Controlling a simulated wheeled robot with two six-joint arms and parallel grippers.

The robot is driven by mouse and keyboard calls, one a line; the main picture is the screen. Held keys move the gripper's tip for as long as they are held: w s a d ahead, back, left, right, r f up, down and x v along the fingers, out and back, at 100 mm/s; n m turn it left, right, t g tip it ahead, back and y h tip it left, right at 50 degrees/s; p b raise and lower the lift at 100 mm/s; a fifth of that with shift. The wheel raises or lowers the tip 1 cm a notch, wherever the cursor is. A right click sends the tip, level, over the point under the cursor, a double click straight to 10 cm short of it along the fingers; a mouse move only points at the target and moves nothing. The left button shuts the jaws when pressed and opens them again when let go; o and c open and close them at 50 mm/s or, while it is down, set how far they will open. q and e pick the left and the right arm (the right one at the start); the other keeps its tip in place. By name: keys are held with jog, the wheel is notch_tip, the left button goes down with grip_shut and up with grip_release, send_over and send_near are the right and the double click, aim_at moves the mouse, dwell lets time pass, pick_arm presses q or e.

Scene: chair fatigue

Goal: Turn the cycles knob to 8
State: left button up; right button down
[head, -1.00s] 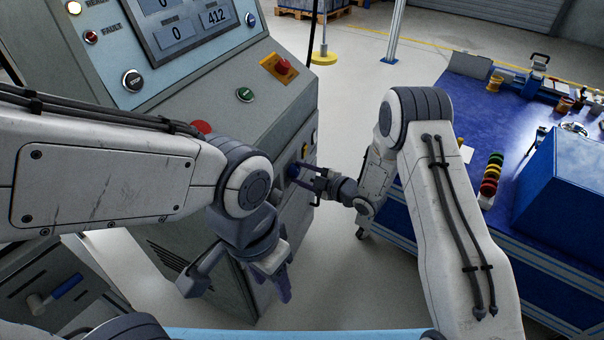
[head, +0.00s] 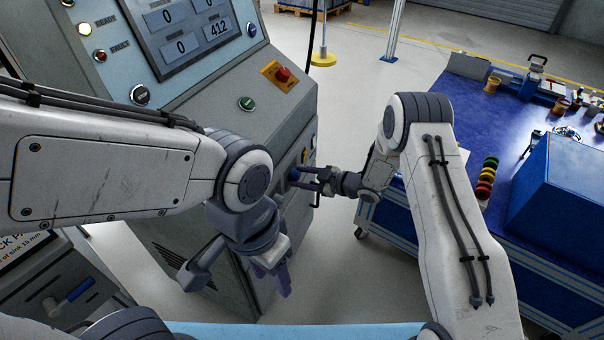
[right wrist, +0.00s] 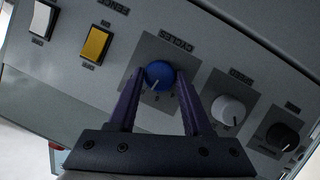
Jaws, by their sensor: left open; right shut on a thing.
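The blue cycles knob (right wrist: 159,75) sits on a grey plate marked CYCLES, which appears upside down in the right wrist view. Its white pointer line points down and slightly left in that picture. My right gripper (right wrist: 158,80) is shut on the knob, one finger on each side. In the head view my right gripper (head: 302,180) reaches the machine's side panel, and a bit of the blue knob (head: 293,174) shows between its fingers. My left gripper (head: 238,284) is open and empty, hanging in front of the machine cabinet. The scale numbers are too small to read.
A white knob (right wrist: 228,110) and a black knob (right wrist: 282,136) sit to the right of the blue one. A yellow switch (right wrist: 95,45) and a white switch (right wrist: 42,19) are to its left. A red emergency button (head: 283,74) is above. A blue workbench (head: 420,130) stands at right.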

jog(key=shift+m+g+p, duration=0.45)
jog(key=shift+m+g, duration=0.15)
jog(key=shift+m, duration=0.1)
jog(key=shift+c, duration=1.7)
grip_release()
jog(key=shift+d, duration=0.1)
jog(key=p+v, duration=0.1)
jog(key=v, duration=0.9)
jog(key=shift+d, duration=0.25)
jog(key=shift+s, duration=0.1)
